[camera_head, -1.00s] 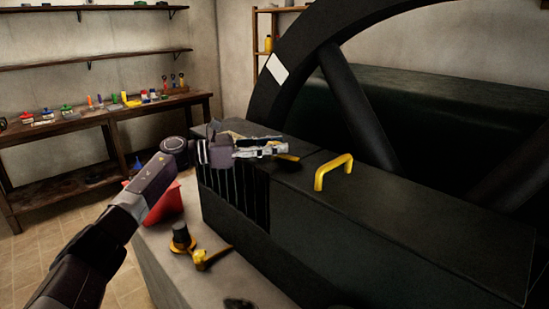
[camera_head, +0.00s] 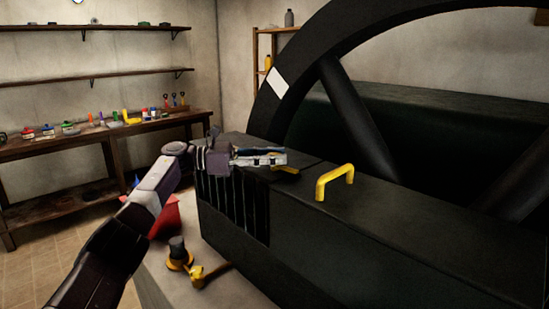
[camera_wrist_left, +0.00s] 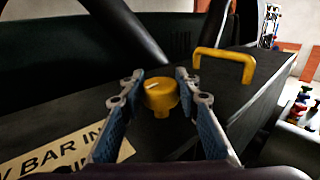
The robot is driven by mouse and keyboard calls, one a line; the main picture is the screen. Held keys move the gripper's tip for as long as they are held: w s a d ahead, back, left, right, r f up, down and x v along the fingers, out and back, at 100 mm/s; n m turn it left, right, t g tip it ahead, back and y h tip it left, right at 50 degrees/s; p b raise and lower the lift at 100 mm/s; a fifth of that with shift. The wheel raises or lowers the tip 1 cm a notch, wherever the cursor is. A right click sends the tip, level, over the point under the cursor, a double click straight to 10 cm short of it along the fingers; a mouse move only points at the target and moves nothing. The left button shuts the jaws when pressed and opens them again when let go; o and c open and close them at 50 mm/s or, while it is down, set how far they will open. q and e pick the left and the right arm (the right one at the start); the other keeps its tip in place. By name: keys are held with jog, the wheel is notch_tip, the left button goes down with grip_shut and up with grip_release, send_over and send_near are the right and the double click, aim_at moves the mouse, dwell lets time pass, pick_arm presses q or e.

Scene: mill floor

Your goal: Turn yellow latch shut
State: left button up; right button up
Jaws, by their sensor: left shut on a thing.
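The yellow latch (camera_head: 286,170) is on top of the dark machine housing (camera_head: 400,235). In the left wrist view its round yellow knob (camera_wrist_left: 160,97) sits between the two fingers. My left gripper (camera_head: 284,158) reaches over the housing from the left and is shut on the latch. In the head view the fingers hide part of the latch, so its exact angle is hard to tell. My right gripper is not in view.
A yellow handle (camera_head: 335,180) stands up from the housing beside the latch. A large black flywheel (camera_head: 350,105) rises behind. A red object (camera_head: 165,215) and a yellow-based part (camera_head: 178,256) are low at the left. A workbench (camera_head: 100,140) holds several small items.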

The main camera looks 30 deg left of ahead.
pick_arm(q)
jog(key=shift+r, duration=0.15)
jog(key=o, duration=1.2)
jog(key=shift+c, duration=0.2)
jog(key=shift+a, duration=0.1)
jog(key=v, duration=1.2)
